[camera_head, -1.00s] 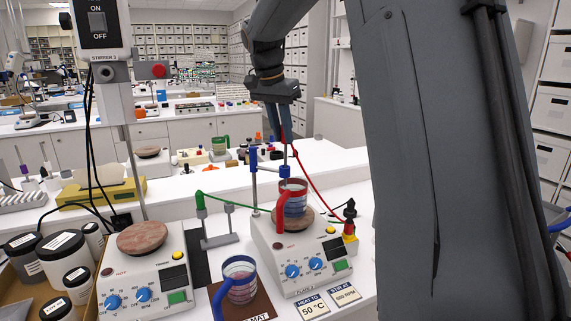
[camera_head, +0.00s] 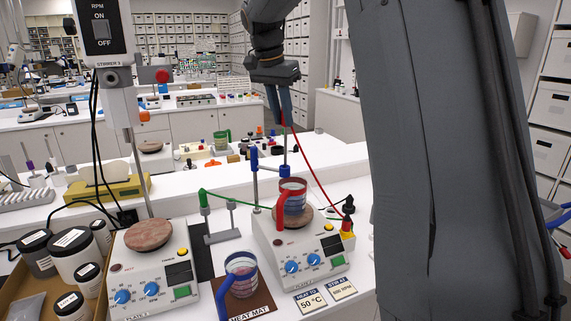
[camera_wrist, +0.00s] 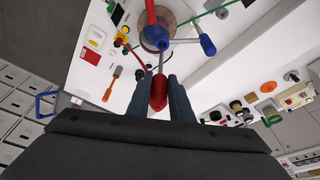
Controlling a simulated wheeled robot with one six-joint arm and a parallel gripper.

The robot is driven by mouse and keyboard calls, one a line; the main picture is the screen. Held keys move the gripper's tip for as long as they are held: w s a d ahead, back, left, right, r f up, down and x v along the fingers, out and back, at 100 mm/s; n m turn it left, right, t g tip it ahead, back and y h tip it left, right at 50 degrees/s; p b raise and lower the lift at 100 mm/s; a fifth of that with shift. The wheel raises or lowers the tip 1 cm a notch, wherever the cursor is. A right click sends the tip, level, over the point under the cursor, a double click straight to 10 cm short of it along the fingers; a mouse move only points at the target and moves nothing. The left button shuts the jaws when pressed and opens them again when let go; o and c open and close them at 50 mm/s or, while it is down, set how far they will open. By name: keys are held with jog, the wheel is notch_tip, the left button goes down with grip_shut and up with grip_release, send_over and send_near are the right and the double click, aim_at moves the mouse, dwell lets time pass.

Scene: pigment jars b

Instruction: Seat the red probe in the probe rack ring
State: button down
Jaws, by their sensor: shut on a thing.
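My gripper (camera_head: 283,122) is shut on the red probe (camera_wrist: 158,94), above the right hotplate. The probe's red grip sits between the fingers and its thin metal stem points down toward the red-handled beaker (camera_head: 292,187). The lower stem meets a blue collar over the beaker; whether its tip is inside the beaker is hidden. A red cable (camera_head: 317,175) runs from the probe to the hotplate. The grey probe rack (camera_head: 221,237) stands left of that hotplate. A green probe (camera_head: 203,199) stands at its left post; its right post (camera_head: 231,207) shows no probe.
The right hotplate (camera_head: 300,245) carries the beaker. A blue-topped post (camera_head: 254,160) stands behind it. A blue-handled beaker (camera_head: 241,280) is on a brown mat in front. A green cable (camera_head: 235,200) crosses from the rack. Another hotplate (camera_head: 150,275) stands left.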

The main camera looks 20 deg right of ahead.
notch_tip(320, 180, up, 6)
jog(key=p, duration=0.1)
jog(key=shift+r, duration=0.2)
dwell(0.7)
